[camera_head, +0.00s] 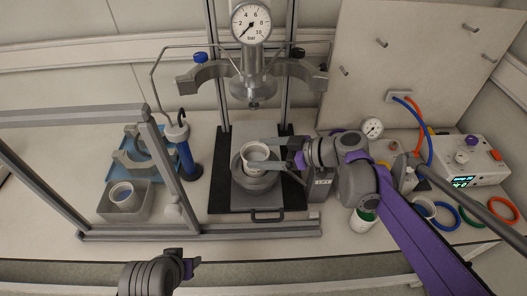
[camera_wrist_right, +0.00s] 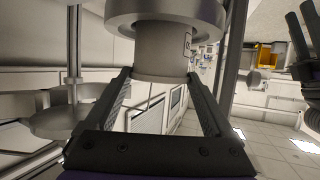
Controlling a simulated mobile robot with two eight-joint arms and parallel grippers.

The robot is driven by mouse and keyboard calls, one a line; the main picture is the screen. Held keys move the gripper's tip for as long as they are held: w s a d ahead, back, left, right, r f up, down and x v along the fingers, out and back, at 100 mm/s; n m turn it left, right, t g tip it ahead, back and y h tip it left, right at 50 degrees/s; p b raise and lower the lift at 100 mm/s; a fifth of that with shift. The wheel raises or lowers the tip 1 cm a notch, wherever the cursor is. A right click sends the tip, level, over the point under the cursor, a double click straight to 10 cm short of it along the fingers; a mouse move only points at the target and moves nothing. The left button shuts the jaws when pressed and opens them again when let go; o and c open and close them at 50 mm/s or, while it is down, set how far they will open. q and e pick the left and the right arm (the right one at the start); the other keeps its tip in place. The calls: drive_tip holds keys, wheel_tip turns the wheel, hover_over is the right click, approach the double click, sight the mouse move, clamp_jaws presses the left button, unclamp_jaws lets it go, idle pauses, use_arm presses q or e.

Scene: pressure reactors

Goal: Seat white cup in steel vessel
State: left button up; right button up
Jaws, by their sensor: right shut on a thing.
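A white cup (camera_head: 250,167) with a pale inside is held by my right gripper (camera_head: 280,152) in the head view. The gripper reaches in from the right and its fingers are shut on the cup's sides. The round steel vessel (camera_head: 257,185) is directly below the cup on the stand. The cup covers much of its opening, so I cannot tell how deep the cup is in it. In the right wrist view the cup (camera_wrist_right: 163,52) is between both fingers, close to a thick steel ring (camera_wrist_right: 165,14). My left gripper (camera_head: 191,267) is at the bottom edge, away from the vessel.
A pressure gauge (camera_head: 250,22) and its steel head (camera_head: 252,88) hang above the vessel, with clamp halves (camera_head: 205,75) beside it. A metal frame (camera_head: 75,115) and a grey tray (camera_head: 108,209) stand left. Hoses and a control box (camera_head: 466,160) are at right.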

drive_tip(key=shift+f, duration=0.25)
idle(0.7)
drive_tip(key=o, duration=1.3)
drive_tip(key=v, duration=1)
drive_tip(key=shift+s+d+r, duration=0.1)
drive_tip(key=shift+d+r, duration=0.1)
drive_tip(key=shift+d, duration=0.1)
